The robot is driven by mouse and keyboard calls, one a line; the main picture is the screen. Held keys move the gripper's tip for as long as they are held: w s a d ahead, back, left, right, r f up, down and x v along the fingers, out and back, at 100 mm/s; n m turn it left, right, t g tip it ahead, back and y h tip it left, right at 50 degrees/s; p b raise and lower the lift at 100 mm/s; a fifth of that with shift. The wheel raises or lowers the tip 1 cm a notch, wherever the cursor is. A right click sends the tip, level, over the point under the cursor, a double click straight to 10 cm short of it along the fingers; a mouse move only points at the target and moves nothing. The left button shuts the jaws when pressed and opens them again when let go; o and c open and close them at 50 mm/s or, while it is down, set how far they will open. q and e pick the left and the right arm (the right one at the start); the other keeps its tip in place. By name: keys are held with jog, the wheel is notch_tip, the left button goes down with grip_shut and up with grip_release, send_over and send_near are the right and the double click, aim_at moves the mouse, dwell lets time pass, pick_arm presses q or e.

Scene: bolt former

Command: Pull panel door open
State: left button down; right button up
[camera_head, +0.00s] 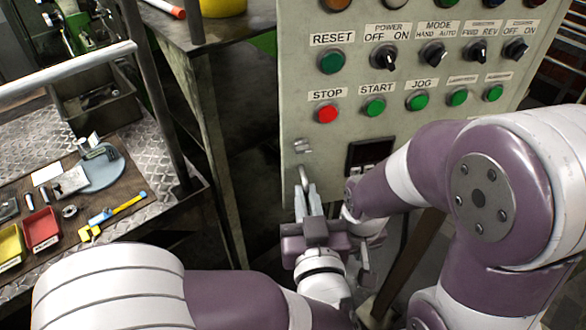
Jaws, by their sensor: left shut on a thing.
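The panel door (345,120) is the pale control panel with labelled buttons and switches, in the upper middle and right of the head view. A small metal latch (302,146) sits near its lower left edge. My left gripper (306,188) is at the panel's lower left edge, just below the latch, and is shut on the panel door there. The exact grip spot is small and partly hidden by the fingers. My right arm comes in from the right across the panel's lower right part. Its far end lies beside my left wrist, and its jaws cannot be made out.
A red stop button (327,113) and several green buttons sit above my grippers. A dark display (370,153) is lower down. At left, a metal workbench (140,128) holds a red tray (41,229), a yellow tray (11,246) and tools. A metal rail (70,76) crosses above it.

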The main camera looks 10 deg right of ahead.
pick_arm(q)
jog(key=s, duration=0.2)
jog(key=s+d, duration=0.1)
jog(key=shift+s+r, duration=0.1)
jog(key=shift+r, duration=0.15)
jog(key=c, duration=1.5)
grip_release()
jog(key=o, duration=0.3)
jog(key=s+b, duration=0.2)
jog(key=s, duration=0.5)
jog(key=shift+f, duration=0.15)
pick_arm(e)
jog(key=shift+d+f, duration=0.25)
jog(key=shift+f, duration=0.9)
